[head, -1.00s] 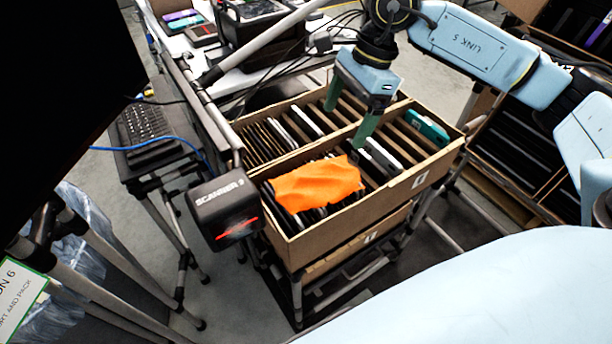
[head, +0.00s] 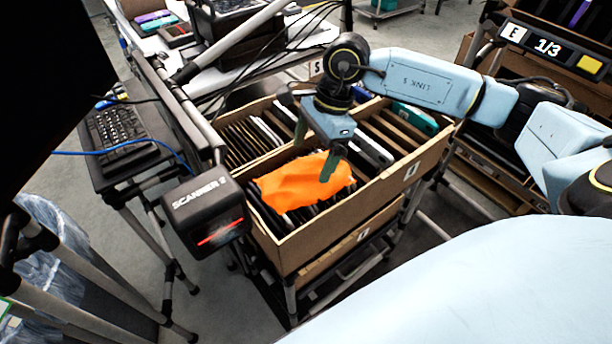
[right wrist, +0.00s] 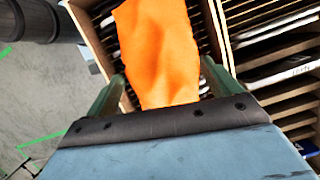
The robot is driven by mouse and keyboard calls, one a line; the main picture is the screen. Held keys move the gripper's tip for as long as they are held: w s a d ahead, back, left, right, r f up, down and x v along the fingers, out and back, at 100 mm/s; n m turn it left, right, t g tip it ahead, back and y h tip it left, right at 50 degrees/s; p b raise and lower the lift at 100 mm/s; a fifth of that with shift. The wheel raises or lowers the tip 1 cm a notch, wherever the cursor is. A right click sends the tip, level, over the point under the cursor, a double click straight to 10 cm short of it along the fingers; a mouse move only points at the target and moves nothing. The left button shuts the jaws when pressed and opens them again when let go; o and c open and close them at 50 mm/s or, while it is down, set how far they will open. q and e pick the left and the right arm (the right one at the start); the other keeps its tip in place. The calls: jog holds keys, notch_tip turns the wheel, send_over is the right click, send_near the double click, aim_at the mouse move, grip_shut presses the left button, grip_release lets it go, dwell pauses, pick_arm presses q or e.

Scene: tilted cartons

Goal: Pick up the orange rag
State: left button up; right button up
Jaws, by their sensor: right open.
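The orange rag (head: 290,184) lies crumpled over the upright items in the near compartment of the cardboard carton (head: 335,205). My right gripper (head: 314,160) is open above the rag, its two green fingers pointing down. One finger overlaps the rag's right part in the head view; the other shows behind it, by the carton's divider. I cannot tell whether the fingers touch the rag. In the right wrist view the rag (right wrist: 158,55) lies ahead of and between the open fingers. My left gripper is not in view.
A scanner box (head: 207,212) on a post stands close to the carton's left side. A keyboard (head: 117,128) on a stand is further left. Several thin devices stand upright in the carton, and a teal item (head: 415,118) is at its far right.

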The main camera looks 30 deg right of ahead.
aim_at(306, 174)
jog(key=x, duration=0.4)
jog(key=shift+s+f, duration=0.1)
jog(key=shift+f, duration=0.15)
jog(key=c, duration=1.1)
jog(key=shift+o, duration=0.2)
notch_tip(306, 174, up, 10)
jog(key=shift+p, duration=0.35)
jog(key=o, duration=0.4)
jog(key=c, duration=0.3)
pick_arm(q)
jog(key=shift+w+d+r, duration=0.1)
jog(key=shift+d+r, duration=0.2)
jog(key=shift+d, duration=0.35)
pick_arm(e)
jog(key=shift+a, duration=0.1)
